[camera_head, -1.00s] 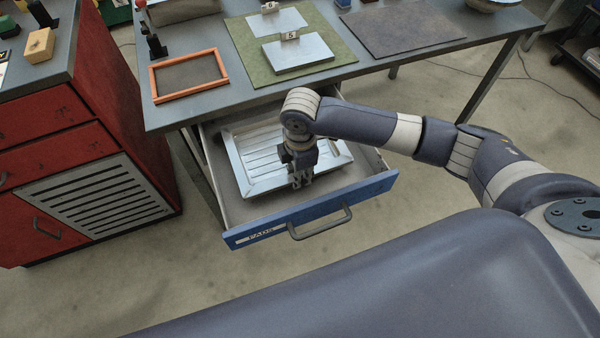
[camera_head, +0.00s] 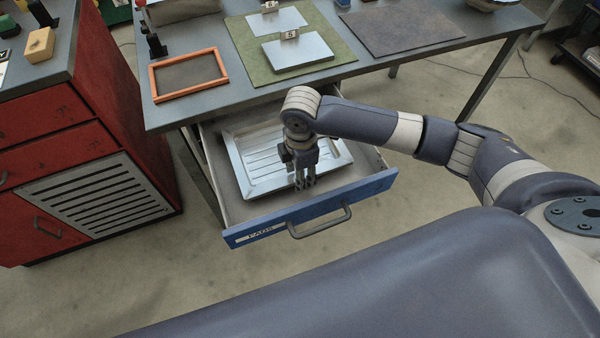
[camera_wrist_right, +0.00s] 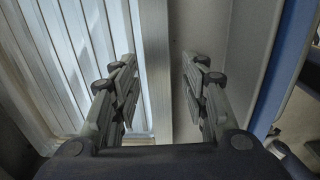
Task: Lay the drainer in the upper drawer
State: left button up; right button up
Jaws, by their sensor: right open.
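The drainer (camera_head: 262,178), a pale metal tray with raised ribs, lies in the open drawer (camera_head: 360,198) with the blue front marked PADS. It looks flat; its far edge is partly under the worktop and my arm hides some of it. My right gripper (camera_head: 305,184) points down at the drainer's front rim, open. In the right wrist view the open fingers (camera_wrist_right: 158,66) stand either side of the rim of the drainer (camera_wrist_right: 85,50), with no clear contact visible. My left gripper is not in view.
The worktop (camera_head: 220,112) overhangs the drawer's back. On it are an orange frame (camera_head: 154,84), a green mat (camera_head: 250,70) with metal plates, and a dark mat (camera_head: 400,30). A red cabinet (camera_head: 150,150) stands at left. The floor before the drawer is clear.

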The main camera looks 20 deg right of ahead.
notch_tip(320, 180, up, 11)
jog(key=shift+s, duration=0.15)
jog(key=shift+r, duration=0.1)
